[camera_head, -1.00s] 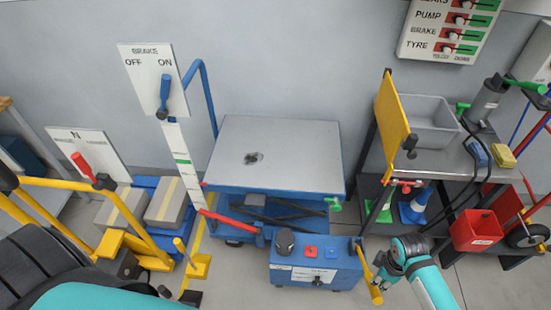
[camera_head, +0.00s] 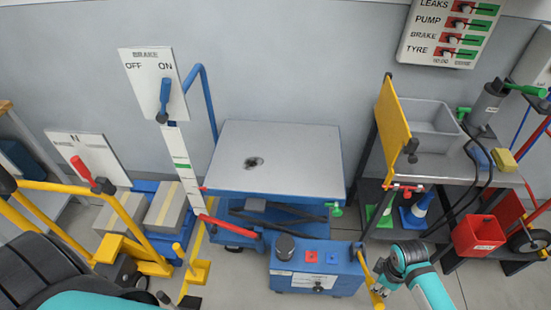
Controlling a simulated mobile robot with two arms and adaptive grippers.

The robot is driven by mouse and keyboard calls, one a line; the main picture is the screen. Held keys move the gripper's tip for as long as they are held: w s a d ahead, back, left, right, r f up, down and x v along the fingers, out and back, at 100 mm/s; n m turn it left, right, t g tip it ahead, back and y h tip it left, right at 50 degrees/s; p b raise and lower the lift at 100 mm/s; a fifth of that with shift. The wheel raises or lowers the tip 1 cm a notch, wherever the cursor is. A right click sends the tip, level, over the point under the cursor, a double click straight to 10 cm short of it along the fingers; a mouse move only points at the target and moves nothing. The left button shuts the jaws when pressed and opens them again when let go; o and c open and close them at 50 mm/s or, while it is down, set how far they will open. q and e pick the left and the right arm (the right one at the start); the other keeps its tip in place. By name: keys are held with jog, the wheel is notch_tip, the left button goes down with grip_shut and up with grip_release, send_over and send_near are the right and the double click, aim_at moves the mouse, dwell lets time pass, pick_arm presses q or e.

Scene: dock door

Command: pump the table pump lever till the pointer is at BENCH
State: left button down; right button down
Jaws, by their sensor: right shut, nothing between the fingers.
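The blue lift table (camera_head: 275,158) stands in the middle with a grey top and a dark spot on it. A white scale strip (camera_head: 182,168) with a green mark stands at its left. A small red tip, perhaps the pointer, shows at the table's left corner; I cannot read BENCH. A blue pump box (camera_head: 312,265) sits in front, with a yellow lever (camera_head: 375,299) at its right side, pointing down toward me. My right gripper (camera_head: 379,279) is shut and empty beside the lever; I cannot tell if they touch. My left arm shows at bottom left, its gripper out of view.
A yellow-railed cart with boxes (camera_head: 165,212) is at left. A red bar (camera_head: 228,226) juts out below the table.

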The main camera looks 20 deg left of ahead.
jog(key=shift+f, duration=0.1)
dwell(0.5)
notch_tip(320, 180, down, 16)
jog(key=b, duration=1.2)
notch_tip(320, 180, up, 16)
jog(key=p, duration=1.7)
jog(key=shift+r, duration=0.2)
jog(key=shift+f, duration=0.2)
notch_tip(320, 180, down, 16)
jog(key=b, duration=1.4)
notch_tip(320, 180, up, 16)
jog(key=p, duration=1.6)
jog(key=shift+r, duration=0.2)
jog(key=shift+f, duration=0.1)
